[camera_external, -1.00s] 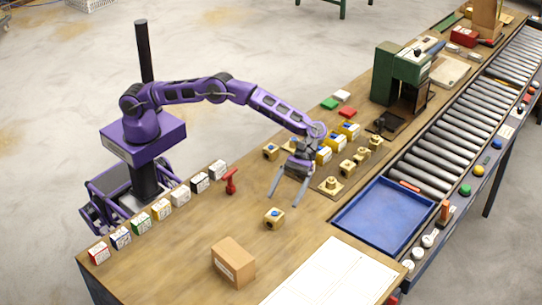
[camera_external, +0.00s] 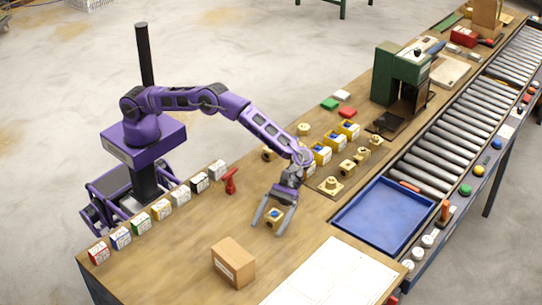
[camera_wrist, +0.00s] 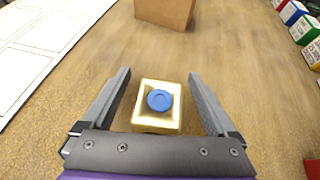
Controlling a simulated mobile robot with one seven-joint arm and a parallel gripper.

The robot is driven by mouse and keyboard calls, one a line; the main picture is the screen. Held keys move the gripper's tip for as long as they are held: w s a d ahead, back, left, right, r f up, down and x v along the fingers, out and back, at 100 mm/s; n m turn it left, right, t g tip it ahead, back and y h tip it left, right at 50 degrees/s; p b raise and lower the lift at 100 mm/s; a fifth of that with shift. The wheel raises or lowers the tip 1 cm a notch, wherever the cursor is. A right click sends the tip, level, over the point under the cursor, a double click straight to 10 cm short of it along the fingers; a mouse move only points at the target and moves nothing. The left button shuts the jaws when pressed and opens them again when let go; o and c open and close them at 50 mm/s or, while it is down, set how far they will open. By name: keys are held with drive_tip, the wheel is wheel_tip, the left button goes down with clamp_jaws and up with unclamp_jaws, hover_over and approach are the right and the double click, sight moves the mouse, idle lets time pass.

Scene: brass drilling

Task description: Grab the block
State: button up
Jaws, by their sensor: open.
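A brass-coloured block (camera_external: 274,216) with a round blue top lies on the wooden bench. It also shows in the wrist view (camera_wrist: 147,121), between the two fingers. My gripper (camera_external: 269,228) is open, with one finger on each side of the block. In the wrist view my gripper (camera_wrist: 159,80) has a gap between each finger and the block. The fingertips reach past the block's far side. I cannot tell how high the fingers are above the bench.
A cardboard box (camera_external: 233,262) stands beyond the fingertips. White sheets (camera_external: 325,280) lie on the bench's near right. A blue tray (camera_external: 382,214), a red tool (camera_external: 230,181) and a row of coloured boxes (camera_external: 161,209) lie around. Several other brass pieces (camera_external: 330,186) sit behind my gripper.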

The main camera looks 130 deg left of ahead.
drive_tip(key=shift+c, duration=0.3)
clamp_jaws()
drive_tip(key=shift+r, duration=0.2)
